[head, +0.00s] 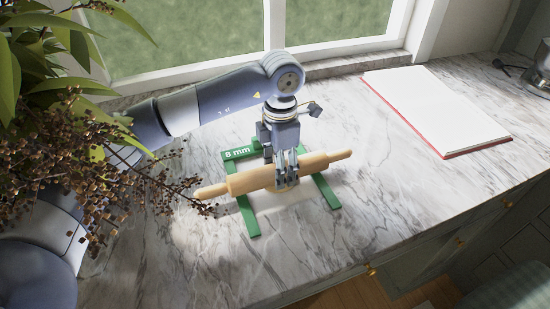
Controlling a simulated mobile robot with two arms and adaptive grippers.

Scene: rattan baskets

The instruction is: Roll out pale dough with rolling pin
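A wooden rolling pin (250,181) lies slanted across a green guide frame (246,214) marked "8 mm" on the marble counter. My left gripper (287,170) comes down from above at the middle of the pin, its fingers around the pin's barrel and closed on it. The pin's handles stick out past both side rails of the frame. A small pale patch shows just below the pin between the rails; it may be the dough, mostly hidden by pin and fingers. My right gripper is not in view.
A leafy plant with brown berries (85,150) covers the left side. A metal pot (540,70) stands at the far right. A window is behind; the counter's front is clear.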

